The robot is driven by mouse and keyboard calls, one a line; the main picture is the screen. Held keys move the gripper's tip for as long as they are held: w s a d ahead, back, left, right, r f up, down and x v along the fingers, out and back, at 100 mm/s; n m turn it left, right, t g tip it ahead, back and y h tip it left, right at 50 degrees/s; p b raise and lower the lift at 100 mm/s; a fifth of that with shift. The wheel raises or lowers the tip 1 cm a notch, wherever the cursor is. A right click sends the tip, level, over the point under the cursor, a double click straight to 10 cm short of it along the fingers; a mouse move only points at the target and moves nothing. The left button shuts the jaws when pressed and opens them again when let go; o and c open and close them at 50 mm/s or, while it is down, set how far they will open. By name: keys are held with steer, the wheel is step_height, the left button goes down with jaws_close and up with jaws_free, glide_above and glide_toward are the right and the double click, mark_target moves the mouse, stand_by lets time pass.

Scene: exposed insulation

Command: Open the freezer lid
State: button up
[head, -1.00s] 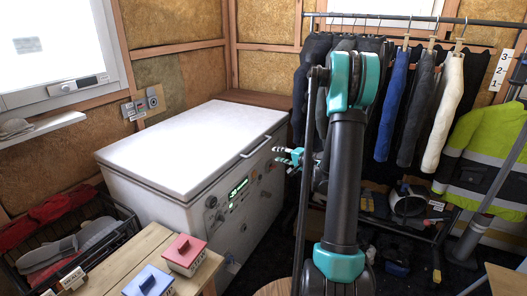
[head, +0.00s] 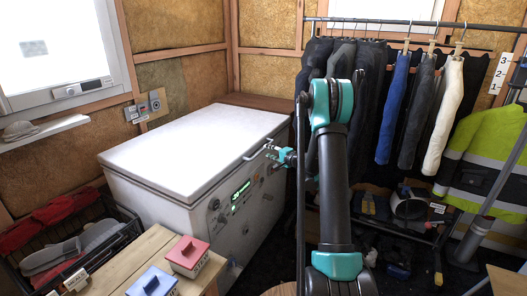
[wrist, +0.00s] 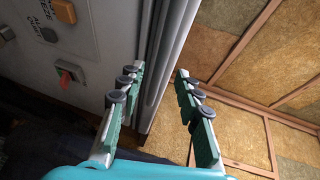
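The white chest freezer (head: 180,200) stands at left centre with its lid (head: 195,145) shut flat. A bar handle (head: 257,151) is on the lid's front edge. My gripper (head: 272,152) is at the freezer's front, close to the handle's right end; the head view does not clearly show whether they touch. In the wrist view my gripper (wrist: 157,103) is open, with its two green-padded fingers apart. The freezer's pale lid edge (wrist: 165,60) runs up between and beyond the fingers. No grip on the handle shows.
A wooden table (head: 130,262) with a red box (head: 188,256) and a blue box (head: 152,284) is in front of the freezer. A black crate (head: 70,235) stands left. A clothes rack (head: 420,22) is behind my arm. The space above the lid is clear.

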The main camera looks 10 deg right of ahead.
mark_target(264, 150)
steer(key=shift+x, duration=2.6)
steer(key=shift+c, duration=0.5)
jaws_close()
